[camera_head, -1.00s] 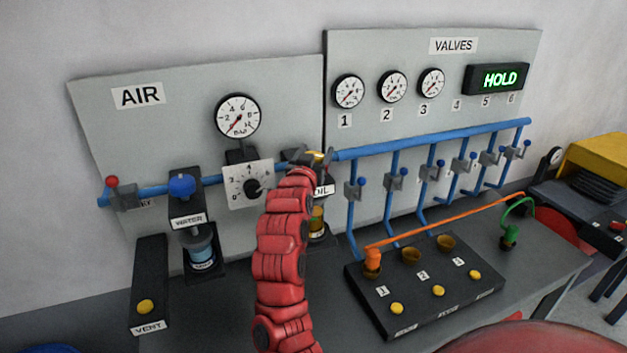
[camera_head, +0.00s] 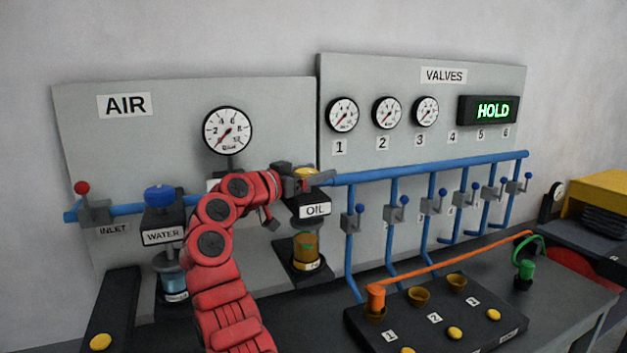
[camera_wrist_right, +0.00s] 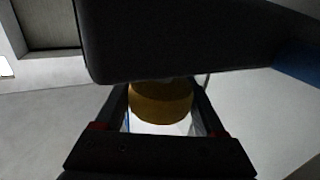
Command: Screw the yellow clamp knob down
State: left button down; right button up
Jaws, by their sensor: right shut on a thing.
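The yellow clamp knob (camera_head: 304,171) sits on top of the dark oil unit (camera_head: 316,211), beside the blue pipe. My right gripper (camera_head: 310,181) is at the knob, with my red arm reaching up from below. In the right wrist view the knob (camera_wrist_right: 160,103) shows as a dark yellow round piece between the two fingers of my right gripper (camera_wrist_right: 161,108), which is shut on it. Much of the knob is hidden behind the gripper in the head view. My left gripper is not in view.
The blue pipe (camera_head: 430,167) runs along the panels close to my right gripper. The water unit (camera_head: 163,235) with its blue knob stands left of the arm. A black box (camera_head: 420,325) with an orange cable (camera_head: 450,255) lies on the bench at right.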

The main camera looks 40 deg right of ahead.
jog(key=shift+s+m+g, duration=0.1)
jog(key=shift+m+g, duration=0.2)
jog(key=shift+g, duration=0.2)
jog(key=o, duration=1.3)
jog(key=shift+d, duration=0.1)
jog(key=shift+o, duration=0.2)
jog(key=shift+r+b, duration=0.35)
jog(key=shift+r, duration=1.4)
jog(key=s+a+b, duration=0.1)
jog(key=s+a, duration=0.3)
jog(key=s, duration=0.2)
jog(key=s+a+r+b, duration=0.1)
jog(key=s+a, duration=0.4)
jog(key=s, duration=0.2)
jog(key=shift+s+r, duration=0.15)
jog(key=shift+r, duration=0.05)
jog(key=shift+d, duration=0.1)
